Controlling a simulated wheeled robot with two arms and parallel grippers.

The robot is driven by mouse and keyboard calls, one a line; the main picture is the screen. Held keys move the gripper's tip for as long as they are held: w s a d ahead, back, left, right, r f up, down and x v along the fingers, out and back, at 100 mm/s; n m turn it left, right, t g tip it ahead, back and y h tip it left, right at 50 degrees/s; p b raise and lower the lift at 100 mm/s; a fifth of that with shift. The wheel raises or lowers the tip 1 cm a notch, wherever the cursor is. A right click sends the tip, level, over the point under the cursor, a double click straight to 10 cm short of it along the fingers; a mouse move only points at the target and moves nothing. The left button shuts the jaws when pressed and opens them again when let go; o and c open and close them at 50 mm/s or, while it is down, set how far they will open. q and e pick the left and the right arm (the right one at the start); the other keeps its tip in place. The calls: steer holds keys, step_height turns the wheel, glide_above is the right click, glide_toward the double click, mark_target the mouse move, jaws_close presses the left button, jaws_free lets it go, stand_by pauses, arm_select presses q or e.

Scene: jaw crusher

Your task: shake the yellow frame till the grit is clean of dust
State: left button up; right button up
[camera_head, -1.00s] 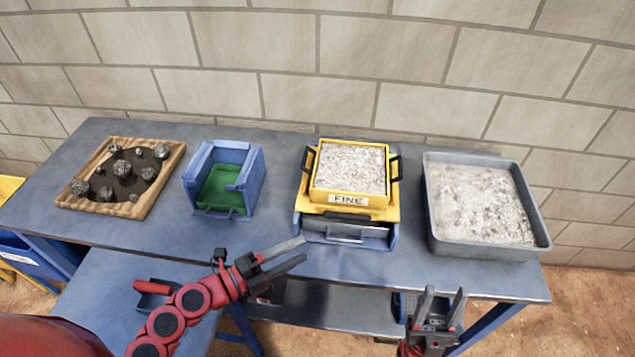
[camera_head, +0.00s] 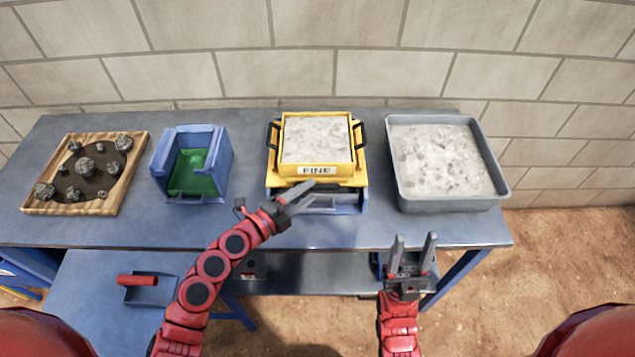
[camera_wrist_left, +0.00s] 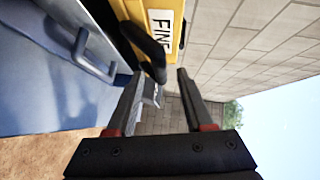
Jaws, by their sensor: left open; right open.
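The yellow frame (camera_head: 317,172), labelled FINE, sits on a blue base with a drawer (camera_head: 335,201) on the bench. Pale grey, dusty-looking grit (camera_head: 316,139) fills it. It has a black handle on its left (camera_head: 273,135) and right (camera_head: 360,133) sides. My left gripper (camera_head: 308,196) is open and empty, just in front of the frame's lower left part. In the left wrist view the frame (camera_wrist_left: 165,25) and a black handle (camera_wrist_left: 147,45) show beyond the open fingers (camera_wrist_left: 155,85). My right gripper (camera_head: 414,242) is open and empty, pointing up near the bench's front edge.
A grey tray (camera_head: 400,195) of pale material stands right of the frame. A blue box with a green inside (camera_head: 191,172) and a wooden tray of rocks (camera_head: 117,190) stand to the left. A red-handled scoop (camera_head: 140,284) lies on the lower table. A block wall is behind.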

mark_target(314, 189)
arm_select(q)
steer(key=x, duration=0.4)
steer(key=shift+d, duration=0.15)
jaws_close()
stand_by(1.3)
